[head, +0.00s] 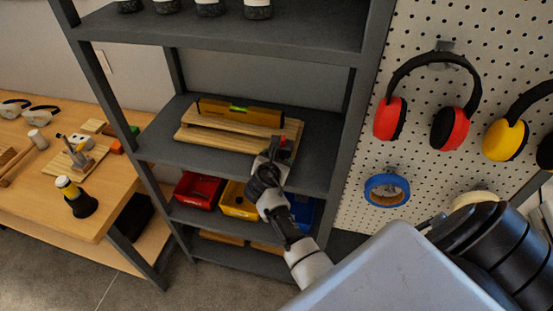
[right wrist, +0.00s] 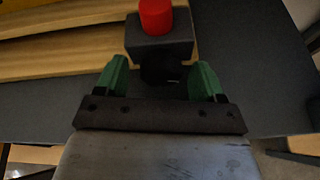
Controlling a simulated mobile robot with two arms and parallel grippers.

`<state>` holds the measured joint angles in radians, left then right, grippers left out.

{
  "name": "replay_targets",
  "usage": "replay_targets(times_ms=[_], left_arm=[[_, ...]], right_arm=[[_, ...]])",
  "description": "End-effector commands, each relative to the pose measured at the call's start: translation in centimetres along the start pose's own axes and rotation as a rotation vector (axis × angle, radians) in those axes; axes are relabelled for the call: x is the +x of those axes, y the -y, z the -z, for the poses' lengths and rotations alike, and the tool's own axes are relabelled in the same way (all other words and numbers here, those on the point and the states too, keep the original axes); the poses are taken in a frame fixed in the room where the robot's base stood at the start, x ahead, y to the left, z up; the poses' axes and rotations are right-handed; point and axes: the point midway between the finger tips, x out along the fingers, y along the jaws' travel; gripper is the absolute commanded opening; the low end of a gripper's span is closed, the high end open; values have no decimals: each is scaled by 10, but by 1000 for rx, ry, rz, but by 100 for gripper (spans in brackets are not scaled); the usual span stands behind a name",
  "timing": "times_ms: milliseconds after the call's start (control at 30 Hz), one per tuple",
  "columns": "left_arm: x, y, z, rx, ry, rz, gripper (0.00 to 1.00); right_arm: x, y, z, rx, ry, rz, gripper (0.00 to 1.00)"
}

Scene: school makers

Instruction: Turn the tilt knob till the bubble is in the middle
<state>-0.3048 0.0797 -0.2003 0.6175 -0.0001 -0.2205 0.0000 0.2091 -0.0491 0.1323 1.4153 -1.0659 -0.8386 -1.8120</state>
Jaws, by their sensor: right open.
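A yellow spirit level (head: 255,116) with a green vial (head: 238,109) lies on a wooden tilt board (head: 215,136) on the middle shelf. The bubble is too small to make out. At the board's right end is a dark block (right wrist: 174,42) with a red cap (right wrist: 156,16); the red part also shows in the head view (head: 282,141). A dark round knob (right wrist: 162,70) sits on the block's near side. My right gripper (head: 271,158) is open, its green fingertips (right wrist: 162,78) on either side of the knob, with no clear contact. My left gripper is out of view.
The grey shelf (head: 180,152) has bare room left of the board. Red (head: 199,190) and yellow (head: 238,201) bins stand on the shelf below. A pegboard (head: 420,180) with ear defenders (head: 391,118) is at right, a workbench (head: 110,200) with tools at left.

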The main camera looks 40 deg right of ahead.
Motion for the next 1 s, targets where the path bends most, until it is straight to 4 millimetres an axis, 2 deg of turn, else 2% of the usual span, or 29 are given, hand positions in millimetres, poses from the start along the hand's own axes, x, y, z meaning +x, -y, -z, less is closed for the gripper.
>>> replay_targets(times_ms=[167,467,800,1000], left_arm=[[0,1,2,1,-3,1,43],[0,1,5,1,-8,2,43],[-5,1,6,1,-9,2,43],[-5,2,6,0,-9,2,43]], right_arm=[[0,0,0,0,1,0,68],[0,0,0,0,1,1,22],[0,1,-1,115,-7,-44,20],[0,1,-1,118,-8,-44,20]])
